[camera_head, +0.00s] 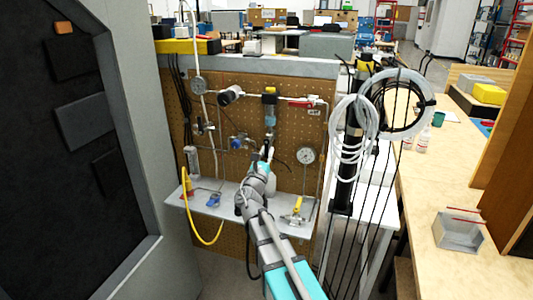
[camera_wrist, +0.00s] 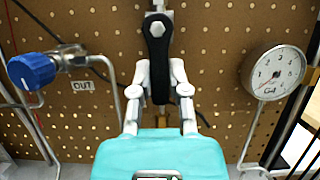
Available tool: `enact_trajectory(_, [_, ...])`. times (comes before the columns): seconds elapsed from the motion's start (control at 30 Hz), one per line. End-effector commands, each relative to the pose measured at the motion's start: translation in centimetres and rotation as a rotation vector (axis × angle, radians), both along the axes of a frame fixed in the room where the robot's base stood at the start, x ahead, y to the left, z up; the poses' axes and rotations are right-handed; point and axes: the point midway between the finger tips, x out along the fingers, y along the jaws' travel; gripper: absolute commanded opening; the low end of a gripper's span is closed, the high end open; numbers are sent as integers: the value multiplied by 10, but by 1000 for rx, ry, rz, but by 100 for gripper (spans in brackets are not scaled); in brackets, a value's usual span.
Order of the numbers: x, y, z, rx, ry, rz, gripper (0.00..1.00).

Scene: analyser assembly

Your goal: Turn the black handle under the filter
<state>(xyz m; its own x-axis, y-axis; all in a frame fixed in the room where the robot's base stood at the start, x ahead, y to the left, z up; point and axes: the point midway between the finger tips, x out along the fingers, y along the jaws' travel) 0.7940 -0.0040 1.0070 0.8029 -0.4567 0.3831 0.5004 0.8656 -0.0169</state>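The black handle (camera_wrist: 157,45) hangs straight down from its pivot on a grey fitting in the middle of the wrist view. My gripper (camera_wrist: 160,75) has one pale finger on each side of the handle's lower part. Both fingers lie close against it and look shut on it; the contact faces are partly hidden. In the head view my gripper (camera_head: 266,154) reaches the pegboard below the filter (camera_head: 270,97), a vertical unit with a blue lower part. The handle is small and mostly hidden by my gripper there.
A blue knob (camera_wrist: 32,71) on a pipe is left of the handle, by an "OUT" label (camera_wrist: 81,86). A round gauge (camera_wrist: 273,73) is to the right. Below is a grey shelf (camera_head: 228,199) with a yellow hose (camera_head: 188,215). Coiled white tubing (camera_head: 352,133) hangs at right.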

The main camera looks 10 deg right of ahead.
Motion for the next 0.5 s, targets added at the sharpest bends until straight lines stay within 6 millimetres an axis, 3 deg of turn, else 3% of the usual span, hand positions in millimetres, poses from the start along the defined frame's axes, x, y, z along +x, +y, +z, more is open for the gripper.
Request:
enact_trajectory(0.03, [1, 0, 0, -2, 0, -2, 29])
enact_trajectory(0.2, [0, 0, 0, 0, 0, -1, 57])
enact_trajectory(0.5, [0, 0, 0, 1, 0, 0, 57])
